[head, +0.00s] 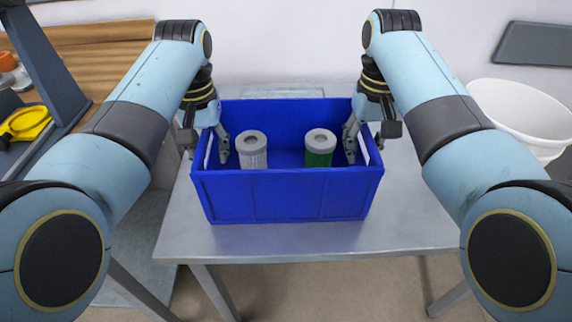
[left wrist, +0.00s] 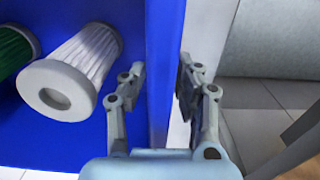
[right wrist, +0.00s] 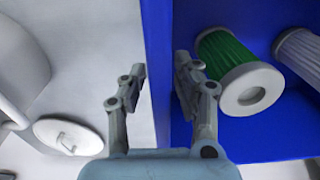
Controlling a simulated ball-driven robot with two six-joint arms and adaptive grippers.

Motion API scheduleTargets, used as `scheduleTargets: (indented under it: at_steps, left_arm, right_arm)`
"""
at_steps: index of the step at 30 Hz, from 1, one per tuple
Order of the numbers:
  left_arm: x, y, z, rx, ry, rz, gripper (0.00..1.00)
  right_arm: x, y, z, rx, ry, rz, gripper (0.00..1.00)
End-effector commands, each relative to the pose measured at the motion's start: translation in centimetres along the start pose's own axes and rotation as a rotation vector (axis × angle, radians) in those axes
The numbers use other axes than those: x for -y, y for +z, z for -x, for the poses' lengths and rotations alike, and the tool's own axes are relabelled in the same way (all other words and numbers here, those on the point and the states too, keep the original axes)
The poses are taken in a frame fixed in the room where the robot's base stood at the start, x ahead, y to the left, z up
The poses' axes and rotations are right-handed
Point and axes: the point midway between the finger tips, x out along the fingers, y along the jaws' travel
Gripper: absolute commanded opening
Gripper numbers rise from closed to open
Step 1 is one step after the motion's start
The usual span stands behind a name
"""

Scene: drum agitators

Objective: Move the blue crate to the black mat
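The blue crate (head: 285,198) stands on a grey table in the head view. It holds a white-grey ribbed filter (head: 252,152) and a green one with a pale cap (head: 319,148). My left gripper (head: 207,150) is open around the crate's left end wall, one finger inside and one outside. The left wrist view shows this wall (left wrist: 160,50) between the fingers. My right gripper (head: 363,150) straddles the right end wall the same way, open, with the wall (right wrist: 157,60) between its fingers. A dark flat rectangle (head: 535,43) lies at the upper right; I cannot tell whether it is the black mat.
The grey table (head: 300,240) has bare room in front of the crate and at its right. A white bowl-like container (head: 520,115) stands at the right. A wooden surface (head: 95,45) and a yellow item (head: 25,124) are at the left.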

Motion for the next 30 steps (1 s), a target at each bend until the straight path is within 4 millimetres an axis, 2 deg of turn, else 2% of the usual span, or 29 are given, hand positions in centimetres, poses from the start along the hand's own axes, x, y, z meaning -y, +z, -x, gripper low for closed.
scheduleTargets:
  at_steps: [1, 7, 30]
  left_arm:
    - [0.0, 0.0, 0.01, 0.0, 0.0, 0.0, 0.27]
    - [0.0, 0.0, 0.02, 0.0, 0.0, 0.0, 0.01]
    - [-0.01, -0.09, 0.54, -0.003, 0.0, 0.0, 0.0]
  right_arm:
    - [0.0, 0.01, 0.0, 0.0, 0.0, 0.0, 0.27]
    - [0.0, 0.01, 0.02, 0.0, 0.0, 0.0, 0.01]
    - [0.0, -0.07, 0.53, -0.002, 0.0, 0.0, 0.0]
